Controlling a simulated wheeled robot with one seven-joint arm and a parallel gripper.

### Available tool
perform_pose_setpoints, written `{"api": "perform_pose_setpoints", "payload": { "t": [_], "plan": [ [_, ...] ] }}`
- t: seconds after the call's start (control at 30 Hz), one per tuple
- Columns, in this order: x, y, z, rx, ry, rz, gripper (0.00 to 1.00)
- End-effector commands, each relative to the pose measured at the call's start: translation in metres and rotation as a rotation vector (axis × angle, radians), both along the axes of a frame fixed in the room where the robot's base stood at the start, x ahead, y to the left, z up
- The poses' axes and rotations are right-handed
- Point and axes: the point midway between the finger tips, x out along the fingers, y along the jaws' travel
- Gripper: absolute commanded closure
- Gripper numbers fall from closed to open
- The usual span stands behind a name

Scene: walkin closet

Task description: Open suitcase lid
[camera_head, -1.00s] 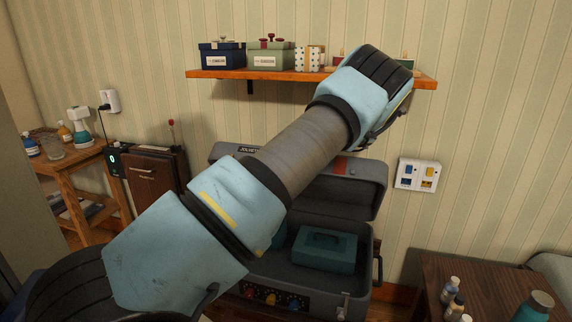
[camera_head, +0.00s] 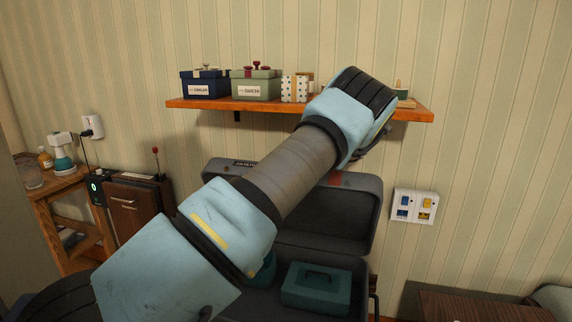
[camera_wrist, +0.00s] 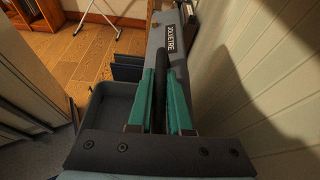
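The grey suitcase lid (camera_head: 355,212) stands raised, tilted back toward the wall, in the head view. My arm covers its left part. The suitcase's open lower part (camera_head: 359,293) is below it, with a teal case (camera_head: 316,287) inside; its front is cut off by the frame. In the wrist view the lid (camera_wrist: 187,72) is seen edge-on with a dark name label. My gripper (camera_wrist: 161,72) has two teal fingers that stand apart on either side of a dark strip close to the lid. Whether they touch the lid is unclear. My gripper is hidden in the head view.
A wooden wall shelf (camera_head: 215,105) with gift boxes hangs above the lid. A side table (camera_head: 50,190) and a brown cabinet (camera_head: 136,210) stand at left. A wall socket panel (camera_head: 413,206) is at right, above a dark wooden table (camera_head: 475,306).

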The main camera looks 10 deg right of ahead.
Motion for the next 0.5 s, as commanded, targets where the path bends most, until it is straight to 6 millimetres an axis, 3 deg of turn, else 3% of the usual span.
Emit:
{"api": "perform_pose_setpoints", "payload": {
  "t": [0.03,0.27,0.5],
  "plan": [
    [-0.0005,-0.001,-0.0021,-0.002,0.003,-0.002,0.79],
    [-0.0003,-0.0006,-0.0014,-0.001,0.001,-0.001,0.53],
    [-0.0002,-0.0005,-0.0008,-0.001,0.001,-0.001,0.53]
  ]
}}
